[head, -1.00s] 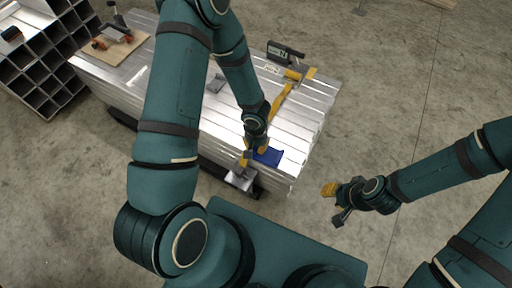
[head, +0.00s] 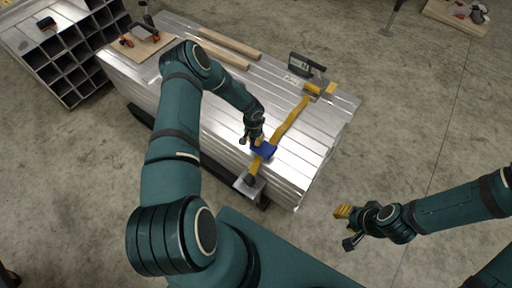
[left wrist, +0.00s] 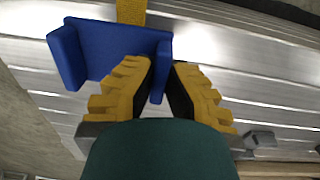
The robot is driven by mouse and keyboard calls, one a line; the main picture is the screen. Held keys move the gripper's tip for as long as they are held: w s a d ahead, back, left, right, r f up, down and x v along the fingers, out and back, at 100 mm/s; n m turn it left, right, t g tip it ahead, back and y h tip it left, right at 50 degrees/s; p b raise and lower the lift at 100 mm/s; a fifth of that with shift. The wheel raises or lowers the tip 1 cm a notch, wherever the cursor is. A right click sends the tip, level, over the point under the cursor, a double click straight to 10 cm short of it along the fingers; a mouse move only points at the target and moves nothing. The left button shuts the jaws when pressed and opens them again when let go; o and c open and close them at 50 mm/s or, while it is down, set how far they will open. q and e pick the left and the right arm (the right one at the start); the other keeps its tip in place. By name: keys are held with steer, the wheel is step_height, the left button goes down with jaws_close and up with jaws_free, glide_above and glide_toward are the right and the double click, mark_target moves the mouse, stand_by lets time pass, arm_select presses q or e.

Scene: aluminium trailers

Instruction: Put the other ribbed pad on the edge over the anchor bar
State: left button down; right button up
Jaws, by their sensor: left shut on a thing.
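The blue pad (head: 264,150) is angled like a corner piece and sits at the near edge of the aluminium stack, at the yellow strap. My left gripper (head: 255,142) is shut on one flange of it; the left wrist view shows the blue pad (left wrist: 110,52) with that flange between the yellow ribbed fingers (left wrist: 165,85). Whether the pad rests on the metal is unclear. The yellow strap (head: 290,122) runs across the stack and down to a bright metal piece (head: 249,187) low on the near side, likely the anchor bar. My right gripper (head: 350,227) is open and empty, over the floor.
Two wooden bars (head: 230,43) lie on the stack's far side. A dark device (head: 307,66) and a yellow piece (head: 313,89) are at the strap's far end. A board with tools (head: 137,43) lies at the left end. A compartment rack (head: 62,60) stands beyond.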

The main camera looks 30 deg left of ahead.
arm_select(q)
steer(key=shift+f+b, duration=0.45)
steer(key=shift+f, duration=1.85)
steer(key=shift+f, duration=0.15)
steer(key=c, duration=1.1)
jaws_free()
steer(key=shift+c, duration=0.2)
